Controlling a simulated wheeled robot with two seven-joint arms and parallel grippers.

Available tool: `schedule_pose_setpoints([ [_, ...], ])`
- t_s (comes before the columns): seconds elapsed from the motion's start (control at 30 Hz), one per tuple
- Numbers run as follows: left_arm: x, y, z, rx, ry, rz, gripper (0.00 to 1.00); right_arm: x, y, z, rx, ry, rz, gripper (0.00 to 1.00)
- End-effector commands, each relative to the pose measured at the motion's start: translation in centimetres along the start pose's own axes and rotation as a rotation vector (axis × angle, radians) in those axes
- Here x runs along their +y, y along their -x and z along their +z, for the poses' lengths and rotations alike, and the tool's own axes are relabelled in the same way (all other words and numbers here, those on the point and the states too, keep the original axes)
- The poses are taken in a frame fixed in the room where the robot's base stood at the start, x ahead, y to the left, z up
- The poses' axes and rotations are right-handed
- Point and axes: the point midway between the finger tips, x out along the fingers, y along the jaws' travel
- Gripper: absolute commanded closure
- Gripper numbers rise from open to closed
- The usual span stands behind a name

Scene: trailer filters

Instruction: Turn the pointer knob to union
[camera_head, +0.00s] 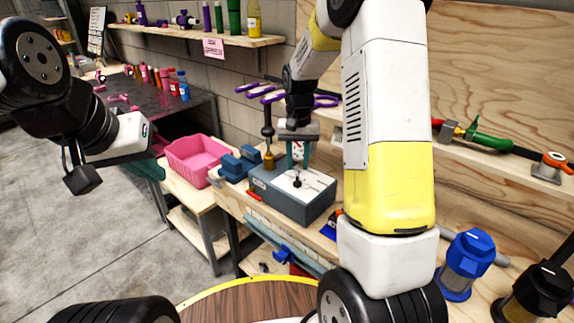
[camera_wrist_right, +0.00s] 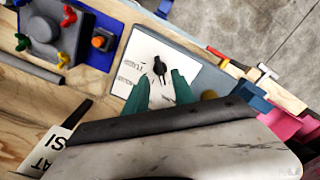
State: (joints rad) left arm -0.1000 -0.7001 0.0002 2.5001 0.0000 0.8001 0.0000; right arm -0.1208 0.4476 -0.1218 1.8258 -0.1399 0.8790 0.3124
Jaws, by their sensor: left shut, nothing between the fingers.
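The black pointer knob (camera_head: 297,182) sits on the white top plate (camera_head: 312,181) of a grey box (camera_head: 287,203) on the workbench. In the right wrist view the knob (camera_wrist_right: 159,67) stands on the white plate (camera_wrist_right: 138,57) with lettering around it; I cannot read for sure which label it points at. My right gripper (camera_head: 298,166) is above the box, its teal fingers apart. In the right wrist view the fingers (camera_wrist_right: 161,78) are open, one on either side of the knob's line, with nothing between them. My left gripper (camera_head: 82,179) is shut and empty, far left above the floor.
A pink bin (camera_head: 193,160) and blue blocks (camera_head: 238,163) stand left of the box. A brass-based post (camera_head: 268,145) rises close behind it. In the right wrist view a blue panel with coloured knobs (camera_wrist_right: 67,32) lies nearby. A blue-capped filter (camera_head: 466,262) stands at the right.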

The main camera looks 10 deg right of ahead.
Motion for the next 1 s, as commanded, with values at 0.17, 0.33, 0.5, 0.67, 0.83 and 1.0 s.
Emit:
schedule_pose_setpoints([
  [0.17,0.0,0.0,0.0,0.000,0.000,0.000,1.00,0.0,-3.1,0.0,-0.001,0.000,0.000,0.69],
  [0.33,0.0,0.0,0.0,0.000,0.000,0.000,1.00,0.0,-4.7,0.0,0.000,0.001,0.000,0.69],
  [0.5,0.0,0.0,0.0,0.000,0.000,0.000,1.00,0.0,-5.1,0.0,0.001,0.001,0.000,0.69],
  [0.67,0.0,0.0,0.0,0.000,0.000,0.000,1.00,0.0,-5.0,0.0,0.001,0.001,-0.001,0.69],
  [0.83,0.0,0.0,0.0,0.000,0.000,0.000,1.00,0.0,-5.0,0.0,0.001,0.001,-0.001,0.99],
  [1.0,0.0,0.0,0.0,0.000,0.000,0.000,1.00,0.0,-5.0,0.0,0.001,0.001,-0.001,1.00],
])
